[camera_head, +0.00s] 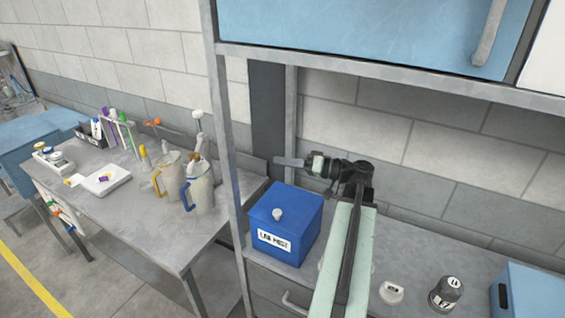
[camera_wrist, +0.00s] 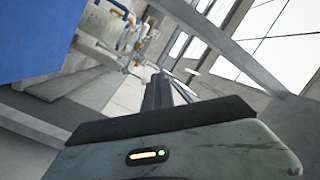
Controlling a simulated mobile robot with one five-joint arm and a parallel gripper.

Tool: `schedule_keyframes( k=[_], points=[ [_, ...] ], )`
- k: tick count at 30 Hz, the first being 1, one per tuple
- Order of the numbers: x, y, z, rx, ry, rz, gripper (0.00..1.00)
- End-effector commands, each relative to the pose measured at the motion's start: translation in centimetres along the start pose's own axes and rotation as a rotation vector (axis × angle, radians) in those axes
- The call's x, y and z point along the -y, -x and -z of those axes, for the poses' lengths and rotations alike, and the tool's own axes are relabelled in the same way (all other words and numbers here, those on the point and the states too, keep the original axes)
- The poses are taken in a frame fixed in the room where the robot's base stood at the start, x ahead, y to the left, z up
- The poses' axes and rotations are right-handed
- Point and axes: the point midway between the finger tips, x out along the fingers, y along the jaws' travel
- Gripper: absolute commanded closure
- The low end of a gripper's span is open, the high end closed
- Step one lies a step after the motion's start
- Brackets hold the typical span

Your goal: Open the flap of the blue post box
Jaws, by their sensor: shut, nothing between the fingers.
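The blue post box (camera_head: 300,236) stands on the grey bench right of the metal post, with a white "LAB POST" label on its front. Its flat blue top, the flap (camera_head: 292,200), lies down level and carries a pale round knob (camera_head: 278,214). My gripper (camera_head: 282,162) is shut and empty. It points left, above and behind the box in the head view, apart from the knob. In the wrist view my gripper (camera_wrist: 158,90) points away over the tilted scene, and the blue box (camera_wrist: 35,40) fills the upper left; its knob is out of that view.
A metal post (camera_head: 228,170) rises close left of the box, and a blue cabinet (camera_head: 370,30) hangs above. A white round item (camera_head: 391,292), a dark jar (camera_head: 446,292) and a blue bin (camera_head: 535,295) stand to the right. Jugs (camera_head: 200,188) stand on the left table.

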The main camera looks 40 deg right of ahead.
Motion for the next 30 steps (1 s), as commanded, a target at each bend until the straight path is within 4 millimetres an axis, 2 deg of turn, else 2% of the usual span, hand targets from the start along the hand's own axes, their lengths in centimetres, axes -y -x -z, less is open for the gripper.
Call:
schedule_keyframes(
  k=[17, 20, 22, 23, 30],
  points=[
    [-0.02, 0.07, 0.02, -0.001, 0.0, -0.001, 1.0],
    [-0.02, 0.08, 0.02, -0.001, 0.0, -0.001, 0.77],
    [-0.03, 0.09, 0.03, -0.001, 0.0, -0.001, 0.57],
    [-0.03, 0.09, 0.03, -0.001, 0.0, -0.001, 0.53],
    [-0.04, 0.12, 0.04, -0.001, 0.0, -0.001, 0.53]
  ],
)
